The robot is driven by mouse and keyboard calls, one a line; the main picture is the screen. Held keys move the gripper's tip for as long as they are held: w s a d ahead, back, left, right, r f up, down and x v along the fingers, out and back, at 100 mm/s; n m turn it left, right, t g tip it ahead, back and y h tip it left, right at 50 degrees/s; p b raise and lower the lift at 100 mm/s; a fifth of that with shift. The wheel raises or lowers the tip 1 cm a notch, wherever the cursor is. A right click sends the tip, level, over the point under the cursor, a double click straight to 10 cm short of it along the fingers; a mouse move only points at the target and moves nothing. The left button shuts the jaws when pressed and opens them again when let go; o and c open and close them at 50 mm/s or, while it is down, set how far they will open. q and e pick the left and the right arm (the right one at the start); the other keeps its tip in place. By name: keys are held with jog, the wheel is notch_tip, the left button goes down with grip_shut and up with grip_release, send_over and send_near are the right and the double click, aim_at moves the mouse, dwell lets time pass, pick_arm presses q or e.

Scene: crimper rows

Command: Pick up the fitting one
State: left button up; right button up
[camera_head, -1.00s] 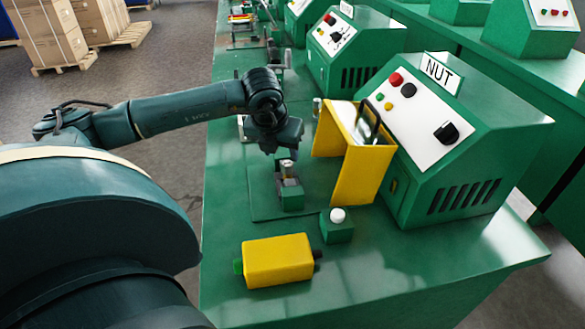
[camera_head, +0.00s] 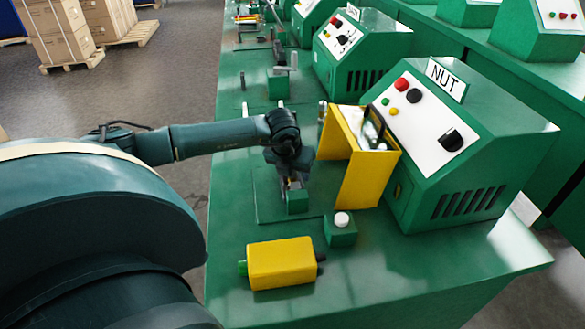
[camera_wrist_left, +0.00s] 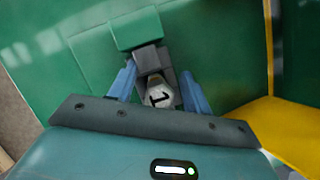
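A pale metal fitting (camera_wrist_left: 160,94) with a dark "1" on its end shows in the wrist view. It sits at a grey holder (camera_wrist_left: 151,62) with a green block (camera_wrist_left: 137,29) beyond it. My left gripper (camera_wrist_left: 158,82) has its two blue fingers on either side of the fitting, apart, with gaps visible. In the head view my left gripper (camera_head: 291,174) is low over the green block (camera_head: 298,201) and hides most of the fitting. My right gripper is in neither view.
A yellow guard (camera_head: 357,182) stands right of the gripper, before a green machine labelled NUT (camera_head: 443,75). A green box with a white button (camera_head: 341,219) and a yellow box (camera_head: 281,262) are nearer. The green table (camera_head: 225,215) is clear at left.

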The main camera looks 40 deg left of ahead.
pick_arm(q)
grip_shut()
dwell(0.3)
jog(key=shift+r, duration=0.1)
